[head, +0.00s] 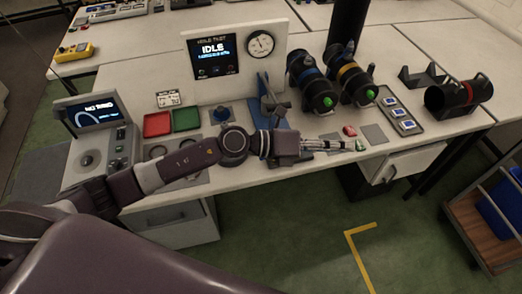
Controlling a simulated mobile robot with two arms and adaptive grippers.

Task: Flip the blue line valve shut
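A blue upright part (263,91) stands in front of the test panel, partly hidden behind my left wrist; I cannot tell whether it is the blue line valve. The cylinder with a blue band (308,78) lies in a dark stand behind my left gripper. My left gripper (354,145) reaches right, low over the table's front. Its slim fingers lie near a small green piece (361,147); whether they are apart or touch it is unclear. My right gripper is not in view.
A yellow-banded cylinder (352,81) and a red-banded one (467,94) lie to the right. A tray with blue-marked squares (402,117) sits between them. A small red piece (349,131) lies by my fingers. Red (157,124) and green (187,118) trays are at the left.

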